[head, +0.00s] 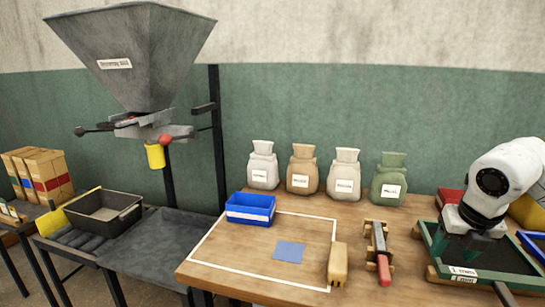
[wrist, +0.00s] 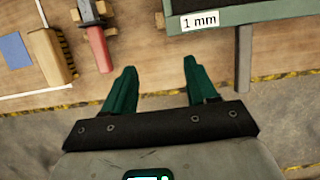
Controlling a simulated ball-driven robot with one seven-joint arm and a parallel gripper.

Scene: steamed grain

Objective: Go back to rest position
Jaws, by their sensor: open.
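My gripper (wrist: 156,90) shows in the wrist view with its two green fingers spread apart and nothing between them. It is over the table's front edge, to the right of a red-handled tool (wrist: 98,45) and below a green-framed sieve marked 1 mm (wrist: 230,14). In the head view my white arm reaches in at the right, in front of the green sieve tray (head: 500,283). The gripper's fingers are hidden in the head view.
A wooden table (head: 225,262) holds a blue bin (head: 250,215), a blue square (head: 288,252), a wooden block (head: 338,264) and several sacks (head: 345,176). A hopper (head: 130,55) and a dark grey tray (head: 103,220) stand left. Open floor shows before the table edge.

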